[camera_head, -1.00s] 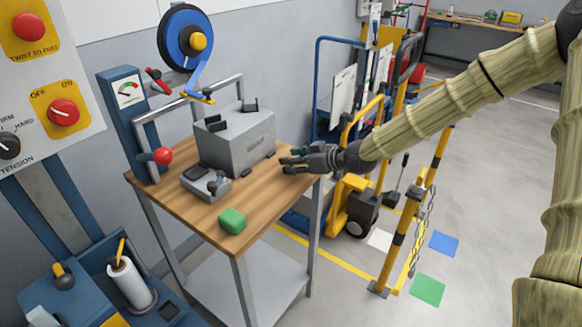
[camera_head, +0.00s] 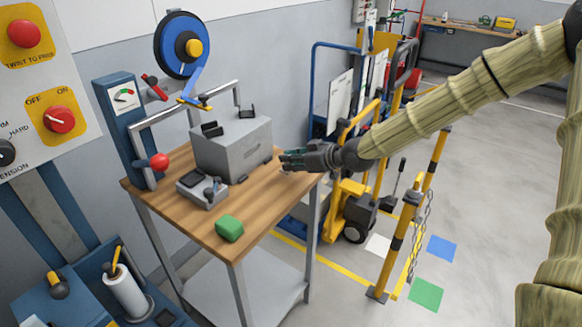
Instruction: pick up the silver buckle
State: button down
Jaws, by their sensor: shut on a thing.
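My gripper (camera_head: 284,161) is at the right edge of the wooden tabletop (camera_head: 258,199), just right of the grey box-shaped machine. Its dark fingers point left and are shut, close together. A small pale bit shows just under the fingertips; it is likely the silver buckle, mostly hidden by the fingers. Whether it touches the tabletop is hard to tell.
The grey machine (camera_head: 234,151), a small grey device (camera_head: 202,191) and a green block (camera_head: 229,229) are on the table. A metal rail frame (camera_head: 190,108) stands behind. Yellow-framed equipment (camera_head: 349,199) and a yellow-black post (camera_head: 396,245) stand to the right.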

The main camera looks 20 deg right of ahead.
jog(key=s+d+r+p, duration=0.1)
jog(key=s+d+r, duration=0.1)
jog(key=s+d, duration=0.8)
jog(key=shift+d+r, duration=0.4)
jog(key=shift+d, duration=0.75)
jog(key=shift+s+f+p, duration=0.1)
jog(key=shift+p, duration=0.2)
